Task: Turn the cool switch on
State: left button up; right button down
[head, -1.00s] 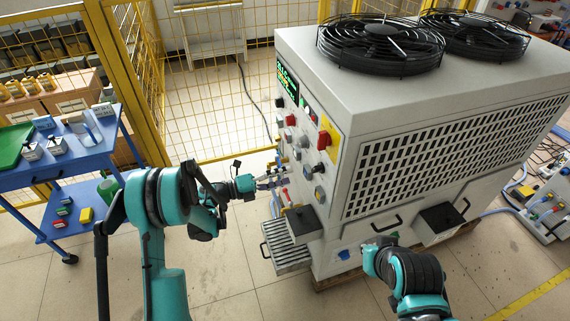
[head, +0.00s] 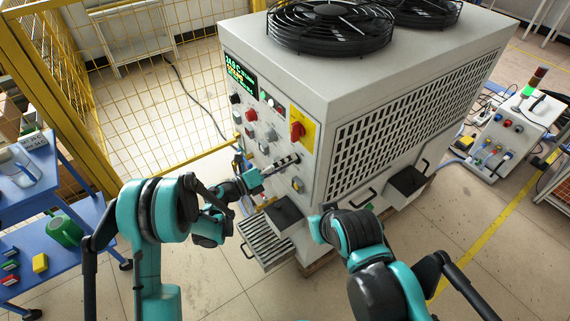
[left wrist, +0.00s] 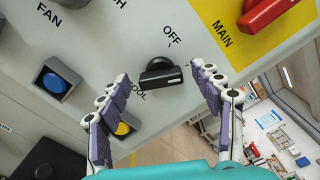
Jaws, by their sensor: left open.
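The cool switch (left wrist: 160,76) is a black rotary knob on the grey panel, between printed OFF and COOL labels in the left wrist view. Its bar lies roughly level across that picture; I cannot tell its setting surely. My left gripper (left wrist: 158,98) is open, with one finger on each side of the knob and a visible gap to it on both sides. In the head view my left gripper (head: 284,165) is at the front panel of the heater (head: 350,100) and covers part of it. My right arm shows low in the head view, but its fingers are hidden.
A red main switch (left wrist: 268,12) on a yellow plate, a blue button (left wrist: 55,82) and a yellow button (left wrist: 124,128) surround the knob. A black box (head: 287,212) juts out below the panel. A blue cart (head: 60,215) stands at left, before yellow fencing.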

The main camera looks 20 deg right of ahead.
pick_arm(q)
jog(key=shift+d, duration=0.1)
jog(key=c, duration=1.2)
jog(key=shift+o, duration=0.2)
jog(key=shift+f+n+b, duration=0.15)
jog(key=shift+n+b, duration=0.3)
jog(key=shift+n, duration=1.55)
jog(key=o, duration=1.2)
jog(key=shift+w, duration=0.1)
jog(key=shift+c, duration=0.2)
jog(key=v, duration=1.2)
